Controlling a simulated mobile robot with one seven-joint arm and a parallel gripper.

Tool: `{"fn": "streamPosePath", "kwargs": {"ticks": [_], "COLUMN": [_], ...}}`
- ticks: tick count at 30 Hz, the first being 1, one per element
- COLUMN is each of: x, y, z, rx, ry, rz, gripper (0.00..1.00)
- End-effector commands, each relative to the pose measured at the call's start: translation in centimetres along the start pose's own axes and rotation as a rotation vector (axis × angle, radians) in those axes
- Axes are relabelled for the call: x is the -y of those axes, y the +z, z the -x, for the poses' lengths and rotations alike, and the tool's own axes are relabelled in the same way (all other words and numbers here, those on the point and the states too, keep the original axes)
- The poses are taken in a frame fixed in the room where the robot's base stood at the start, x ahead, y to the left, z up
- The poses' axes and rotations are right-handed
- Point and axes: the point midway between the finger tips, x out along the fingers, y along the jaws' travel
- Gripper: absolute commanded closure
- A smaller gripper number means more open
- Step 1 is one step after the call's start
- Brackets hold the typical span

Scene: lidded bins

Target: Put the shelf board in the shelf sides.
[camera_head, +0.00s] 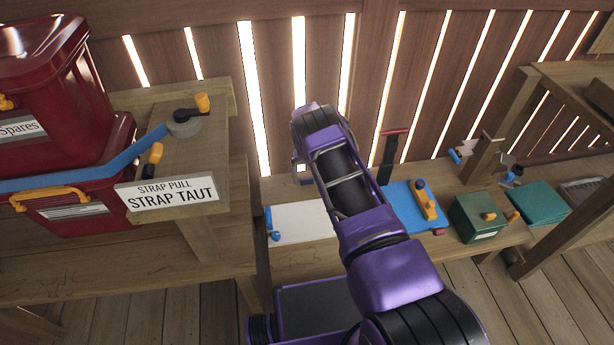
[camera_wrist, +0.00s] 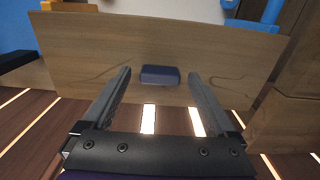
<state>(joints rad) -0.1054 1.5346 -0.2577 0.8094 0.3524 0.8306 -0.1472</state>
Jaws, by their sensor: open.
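A wooden board (camera_wrist: 100,50), which looks like the shelf board, fills much of the wrist view. A dark blue-grey block (camera_wrist: 160,75) sits on its face. My gripper (camera_wrist: 159,73) is open, one finger on each side of the block; I cannot tell whether either touches it. In the head view my arm reaches to the back of the middle bench, and the gripper (camera_head: 300,168) is largely hidden behind my wrist. The board cannot be told apart from the bench there. I cannot pick out the shelf sides with certainty.
The middle bench holds a white panel (camera_head: 300,222) with blue clamps, a blue mat (camera_head: 402,198) with an orange clamp, and a green box (camera_head: 478,216). Red bins (camera_head: 60,150) under a blue strap stand left, beside a sign (camera_head: 172,192). A slatted wall (camera_head: 270,80) closes the back.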

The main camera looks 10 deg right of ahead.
Motion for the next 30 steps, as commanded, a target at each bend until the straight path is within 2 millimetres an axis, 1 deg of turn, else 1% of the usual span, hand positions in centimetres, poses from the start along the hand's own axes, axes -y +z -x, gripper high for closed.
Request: {"fn": "streamPosePath", "kwargs": {"ticks": [2, 5, 15, 19, 24, 30], "x": [0.0, 0.0, 0.0, 0.1, 0.0, 0.0], "y": [-0.1, -0.1, -0.1, -0.1, 0.0, 0.0], "z": [0.3, 1.6, 8.8, 10.8, 12.1, 12.3], "rx": [-0.001, -0.002, -0.003, -0.002, 0.000, 0.000], "ry": [0.000, 0.000, 0.000, -0.001, 0.000, 0.000], "rz": [0.000, 0.000, 0.000, 0.000, 0.001, 0.000], "gripper": [0.08, 0.08, 0.08, 0.08, 0.08, 0.08]}}
